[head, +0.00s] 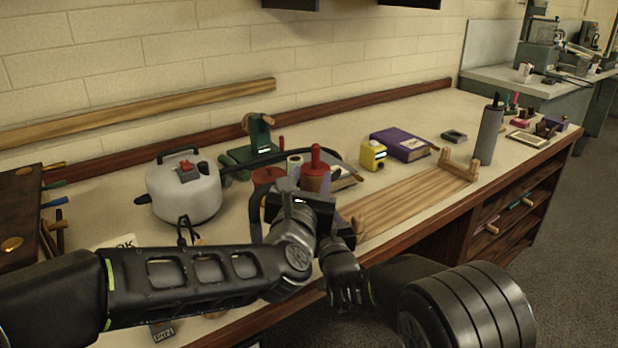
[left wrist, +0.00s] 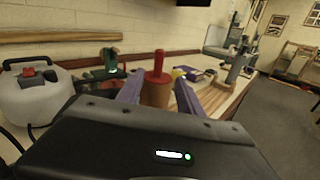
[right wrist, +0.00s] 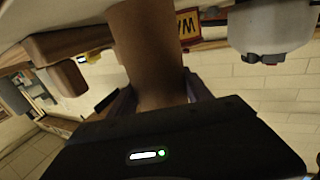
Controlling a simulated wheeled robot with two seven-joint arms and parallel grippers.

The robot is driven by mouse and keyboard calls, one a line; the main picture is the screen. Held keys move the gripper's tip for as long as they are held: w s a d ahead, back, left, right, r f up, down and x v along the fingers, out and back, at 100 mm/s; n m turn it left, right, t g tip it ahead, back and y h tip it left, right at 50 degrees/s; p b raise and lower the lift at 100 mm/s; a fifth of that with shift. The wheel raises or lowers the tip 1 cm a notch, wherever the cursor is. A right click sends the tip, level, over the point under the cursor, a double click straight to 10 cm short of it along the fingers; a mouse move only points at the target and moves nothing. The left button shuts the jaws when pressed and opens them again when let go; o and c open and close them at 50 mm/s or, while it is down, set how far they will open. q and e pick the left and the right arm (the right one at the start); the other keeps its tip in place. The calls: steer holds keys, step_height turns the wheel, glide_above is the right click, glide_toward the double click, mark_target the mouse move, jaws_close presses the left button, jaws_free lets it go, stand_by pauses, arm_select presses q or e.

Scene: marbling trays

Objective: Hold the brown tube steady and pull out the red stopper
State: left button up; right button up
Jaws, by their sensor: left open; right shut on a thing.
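The brown tube (head: 313,184) stands roughly upright near the middle of the bench, with the red stopper (head: 316,158) in its top. My left gripper (left wrist: 158,88) is open. Its purple fingers flank the tube in the left wrist view, with the red stopper (left wrist: 158,62) rising above them; I cannot tell how far they reach around it. My right gripper (right wrist: 157,92) is shut on the brown tube (right wrist: 148,45), which fills the space between its fingers. The stopper is out of the right wrist view. The tube's lower part is hidden by my grippers in the head view.
A white jug (head: 185,196) stands left of the tube, with a green clamp-like device (head: 259,138) behind. A slatted wooden rack (head: 410,200) and grey cylinder (head: 489,135) stand farther right.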

mark_target(317, 151)
arm_select(q)
steer(key=shift+a+r+n, duration=0.15)
steer(key=shift+n, duration=0.55)
steer(key=shift+w, duration=0.15)
steer(key=w, duration=0.4)
steer(key=w+d, duration=0.1)
steer(key=w, duration=0.6)
steer(key=shift+w+d, duration=0.35)
jaws_close()
stand_by(1.5)
